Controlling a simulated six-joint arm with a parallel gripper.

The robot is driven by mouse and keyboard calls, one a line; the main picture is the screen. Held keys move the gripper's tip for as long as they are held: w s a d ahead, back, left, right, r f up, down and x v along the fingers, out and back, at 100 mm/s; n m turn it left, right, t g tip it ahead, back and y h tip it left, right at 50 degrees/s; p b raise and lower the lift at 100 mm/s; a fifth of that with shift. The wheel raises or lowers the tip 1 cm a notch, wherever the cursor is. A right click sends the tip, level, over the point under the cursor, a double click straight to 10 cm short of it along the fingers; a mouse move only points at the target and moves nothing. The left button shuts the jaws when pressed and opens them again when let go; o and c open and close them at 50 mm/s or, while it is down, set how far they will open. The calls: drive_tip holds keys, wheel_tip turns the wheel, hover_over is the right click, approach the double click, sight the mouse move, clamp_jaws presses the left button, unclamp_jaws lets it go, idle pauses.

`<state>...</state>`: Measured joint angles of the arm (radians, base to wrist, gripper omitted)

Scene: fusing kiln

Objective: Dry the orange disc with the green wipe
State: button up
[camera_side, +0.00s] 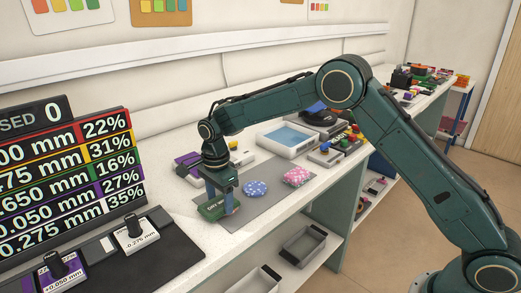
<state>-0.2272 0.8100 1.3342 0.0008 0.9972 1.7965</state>
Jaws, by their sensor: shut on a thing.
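My gripper (220,207) points down at the front left of the grey mat, shut on the green wipe (210,212), a green block with pale lettering. The wipe is low over the mat; I cannot tell whether it touches what is under it. A small orange-brown edge shows just right of the wipe, behind the fingers; it may be the orange disc, mostly hidden. A blue spotted disc (255,188) and a pink spotted disc (297,176) lie on the mat to the right.
The grey mat (262,207) is bare in front of the discs. A white tray with a blue inside (290,138) stands behind. A purple box (188,163) is behind my gripper. A number board (65,180) and dark mat with blocks (135,233) are at left.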

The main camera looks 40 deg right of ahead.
drive_tip(key=shift+d, duration=0.15)
drive_tip(key=shift+d, duration=2)
drive_tip(key=shift+a, duration=0.1)
drive_tip(key=shift+a, duration=2.05)
drive_tip(key=shift+d, duration=0.1)
drive_tip(key=shift+d, duration=2.05)
drive_tip(key=shift+a, duration=2.15)
